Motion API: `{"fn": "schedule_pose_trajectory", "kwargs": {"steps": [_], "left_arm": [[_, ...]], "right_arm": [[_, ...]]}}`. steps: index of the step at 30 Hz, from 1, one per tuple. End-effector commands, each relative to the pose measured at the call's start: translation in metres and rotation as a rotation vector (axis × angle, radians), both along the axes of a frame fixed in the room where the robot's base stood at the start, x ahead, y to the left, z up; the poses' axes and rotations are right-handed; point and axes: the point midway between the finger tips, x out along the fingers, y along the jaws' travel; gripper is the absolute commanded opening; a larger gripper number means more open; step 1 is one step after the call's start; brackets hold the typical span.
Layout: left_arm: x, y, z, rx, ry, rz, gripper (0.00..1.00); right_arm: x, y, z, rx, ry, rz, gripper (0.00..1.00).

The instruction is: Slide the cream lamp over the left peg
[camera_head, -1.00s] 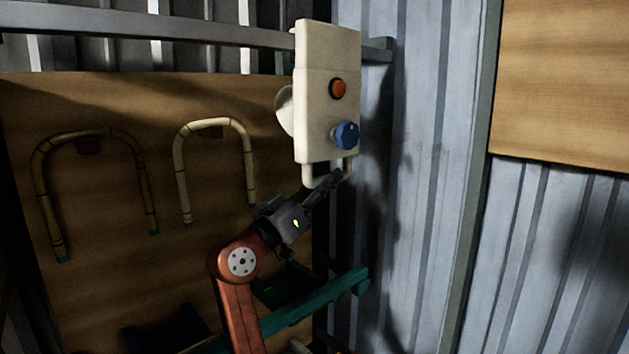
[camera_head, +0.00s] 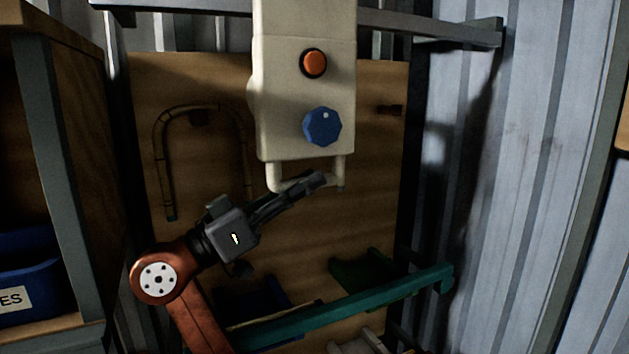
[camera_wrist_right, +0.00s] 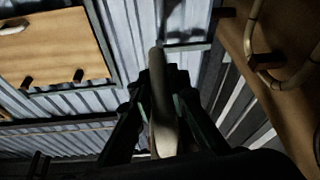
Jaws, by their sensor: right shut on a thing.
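The cream lamp (camera_head: 283,125) is a tall pale box with an orange button, a blue knob and a handle loop at its bottom; its top is cut off in the head view. My right gripper (camera_head: 315,181) is shut on the handle, whose pale bar (camera_wrist_right: 162,110) shows between the fingers (camera_wrist_right: 164,80) in the wrist view. Two dark pegs, one (camera_wrist_right: 27,82) and another (camera_wrist_right: 78,75), stick out of a wooden panel in the wrist view, apart from the lamp. My left gripper is not in view.
A wooden board (camera_head: 290,235) behind the lamp carries a bent rattan hoop (camera_head: 160,155) and a bare dark peg (camera_head: 390,110). A metal rail (camera_head: 430,28) runs along the top. A green bar (camera_head: 350,305) lies below, a shelf with a blue bin (camera_head: 30,260) at left.

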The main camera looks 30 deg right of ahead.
Motion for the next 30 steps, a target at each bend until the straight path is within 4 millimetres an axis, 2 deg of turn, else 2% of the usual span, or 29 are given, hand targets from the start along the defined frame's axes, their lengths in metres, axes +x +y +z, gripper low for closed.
{"fn": "schedule_pose_trajectory", "kwargs": {"steps": [14,15,21,30], "left_arm": [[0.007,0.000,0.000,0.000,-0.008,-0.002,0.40],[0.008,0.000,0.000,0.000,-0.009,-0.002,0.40],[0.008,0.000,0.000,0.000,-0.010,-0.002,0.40],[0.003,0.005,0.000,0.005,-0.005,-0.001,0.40]], "right_arm": [[-0.002,0.003,0.000,0.000,0.001,-0.009,0.00],[-0.002,0.003,0.000,0.000,0.001,-0.009,0.17],[-0.001,0.003,0.000,0.000,0.001,-0.008,0.31],[-0.001,0.003,0.001,0.000,0.000,-0.008,0.33]]}}
